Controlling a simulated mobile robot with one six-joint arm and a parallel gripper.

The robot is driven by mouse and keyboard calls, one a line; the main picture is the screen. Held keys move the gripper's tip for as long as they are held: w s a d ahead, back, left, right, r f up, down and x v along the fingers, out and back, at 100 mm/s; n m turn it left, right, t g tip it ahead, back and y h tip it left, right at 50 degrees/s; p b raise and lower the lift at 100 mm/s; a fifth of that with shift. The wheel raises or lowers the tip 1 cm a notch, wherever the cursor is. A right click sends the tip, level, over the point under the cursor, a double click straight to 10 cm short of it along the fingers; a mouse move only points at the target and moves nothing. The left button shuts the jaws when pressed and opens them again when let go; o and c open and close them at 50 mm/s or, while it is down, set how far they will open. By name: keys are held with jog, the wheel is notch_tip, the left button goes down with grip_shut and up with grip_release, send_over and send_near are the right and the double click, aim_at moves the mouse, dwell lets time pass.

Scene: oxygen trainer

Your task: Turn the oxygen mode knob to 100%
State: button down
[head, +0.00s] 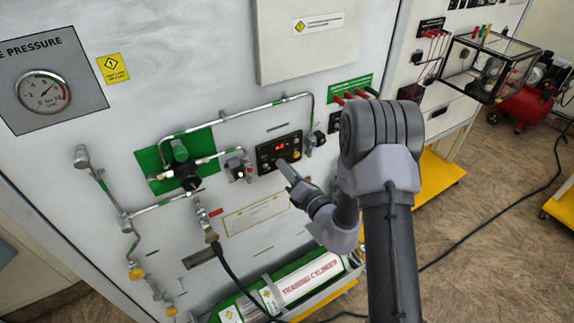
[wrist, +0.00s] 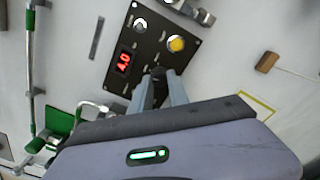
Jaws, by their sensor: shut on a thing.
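The black control panel (head: 268,150) is on the white trainer wall in the head view, with a lit red display (head: 280,147). My gripper (head: 283,163) reaches its lower edge from the right. In the wrist view the display (wrist: 124,62) reads about 4.0, and my gripper (wrist: 158,76) is shut on a small dark knob (wrist: 158,73) at the panel's lower part, which I take as the oxygen mode knob. The fingers hide most of it, so its pointer and setting cannot be read. A yellow button (wrist: 176,44) and a round grey control (wrist: 140,25) are elsewhere on the panel.
Metal pipes (head: 240,112) run above and left of the panel. A green plate with a black valve (head: 184,170) is to the left. A training cylinder (head: 305,281) lies below.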

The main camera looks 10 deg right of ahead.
jog(key=shift+m+p, duration=0.3)
jog(key=shift+m, duration=0.3)
jog(key=c, duration=1.3)
grip_release()
jog(key=shift+o, duration=0.2)
jog(key=p+v, duration=0.1)
jog(key=v, duration=1.6)
jog(key=shift+s+p, duration=0.2)
jog(key=shift+p, duration=0.15)
